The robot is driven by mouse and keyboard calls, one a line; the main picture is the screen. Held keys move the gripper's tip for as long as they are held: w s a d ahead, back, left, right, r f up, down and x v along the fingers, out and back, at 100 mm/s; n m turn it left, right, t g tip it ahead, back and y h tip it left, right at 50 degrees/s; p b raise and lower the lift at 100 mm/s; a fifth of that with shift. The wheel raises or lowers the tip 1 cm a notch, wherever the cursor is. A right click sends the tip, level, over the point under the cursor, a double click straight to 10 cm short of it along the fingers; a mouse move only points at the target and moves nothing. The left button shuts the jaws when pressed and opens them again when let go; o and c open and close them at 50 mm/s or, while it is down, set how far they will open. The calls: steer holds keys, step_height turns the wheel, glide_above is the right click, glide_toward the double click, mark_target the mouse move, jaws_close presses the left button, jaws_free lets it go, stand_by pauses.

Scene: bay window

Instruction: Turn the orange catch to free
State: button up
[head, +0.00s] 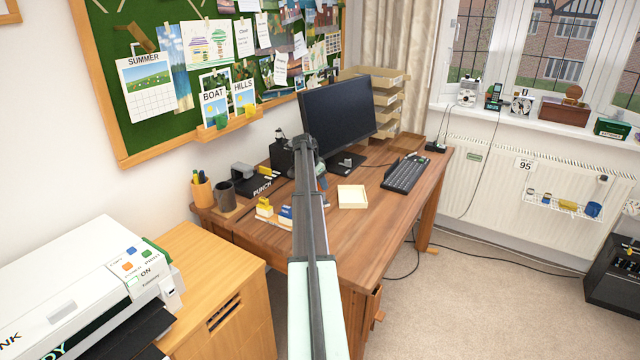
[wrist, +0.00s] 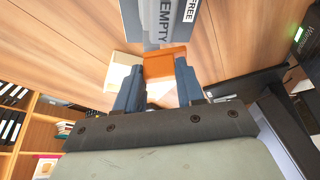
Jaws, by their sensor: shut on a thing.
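The orange catch (wrist: 168,62) shows in the wrist view at the near end of a blue-grey body (wrist: 158,12). That body carries the word EMPTY and a white label reading FREE at its right. My gripper (wrist: 157,76) is shut on the orange catch, with one dark finger on each side of it. The catch's exact angle is hard to tell from this view. In the head view my arm reaches over the desk, and the catch cannot be made out behind it.
On the desk (head: 375,225), a cream tray (head: 352,196) lies right of my arm. The monitor (head: 338,107) and keyboard (head: 406,173) stand beyond. The punch (head: 262,185), pen pot (head: 202,190) and dark mug (head: 225,194) stand to the left. The desk's front right is clear.

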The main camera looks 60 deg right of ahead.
steer(key=shift+d+m+g+y, duration=0.1)
steer(key=shift+m+g+y, duration=0.25)
steer(key=shift+m, duration=0.85)
steer(key=o, duration=0.8)
steer(key=shift+r, duration=0.1)
steer(key=v, duration=1.3)
steer(key=shift+w+r, duration=0.2)
steer(key=shift+r, duration=0.05)
